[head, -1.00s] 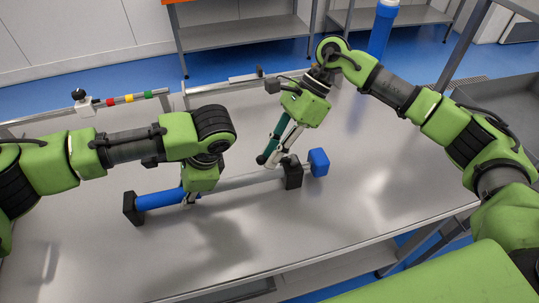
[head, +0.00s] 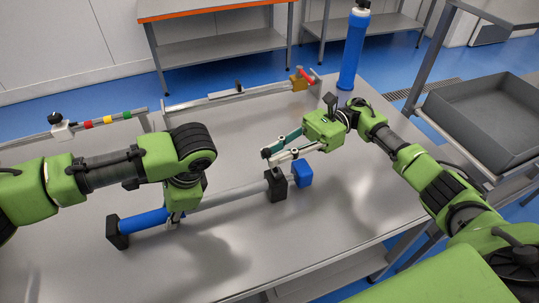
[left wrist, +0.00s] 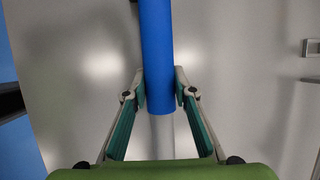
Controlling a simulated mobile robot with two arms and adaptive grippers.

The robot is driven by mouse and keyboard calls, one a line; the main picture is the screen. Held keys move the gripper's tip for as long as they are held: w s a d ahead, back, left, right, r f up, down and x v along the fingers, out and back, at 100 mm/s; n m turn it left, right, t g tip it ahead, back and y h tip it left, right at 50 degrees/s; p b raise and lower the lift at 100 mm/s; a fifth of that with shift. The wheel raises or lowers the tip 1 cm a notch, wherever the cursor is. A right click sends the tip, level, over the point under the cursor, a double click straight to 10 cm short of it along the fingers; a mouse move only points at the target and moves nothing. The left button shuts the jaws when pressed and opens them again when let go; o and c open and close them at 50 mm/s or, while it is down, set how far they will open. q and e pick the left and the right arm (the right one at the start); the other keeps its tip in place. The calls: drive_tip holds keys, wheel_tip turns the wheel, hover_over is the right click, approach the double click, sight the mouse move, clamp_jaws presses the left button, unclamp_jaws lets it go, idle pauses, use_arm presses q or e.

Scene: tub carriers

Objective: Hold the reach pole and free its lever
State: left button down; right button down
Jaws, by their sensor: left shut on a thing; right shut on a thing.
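The reach pole has a blue grip (head: 143,221) at its left end, a grey shaft (head: 230,196) and a blue block (head: 302,173) at its right end. It rests across two black supports, one at the left (head: 117,233) and one at the right (head: 275,184). My left gripper (head: 174,218) is shut on the blue grip; the left wrist view shows a finger on each side of the grip (left wrist: 157,60). My right gripper (head: 268,158) reaches in from the right, its fingertips together just above the right support. The lever between them is mostly hidden.
A rail with red, yellow and green marks (head: 105,121) lies at the back left. Another rail (head: 240,92) with a yellow and red piece (head: 302,79) runs along the back edge. A blue cylinder (head: 352,50) stands at the back right. A grey tray (head: 485,105) is at the right. The front of the table is clear.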

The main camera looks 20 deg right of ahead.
drive_tip(key=shift+d+y, duration=0.7)
drive_tip(key=shift+y, duration=0.4)
use_arm(q)
drive_tip(key=shift+a, duration=0.1)
use_arm(e)
drive_tip(key=c, duration=2.1)
unclamp_jaws()
drive_tip(key=shift+c, duration=0.2)
wheel_tip(320, 180, up, 10)
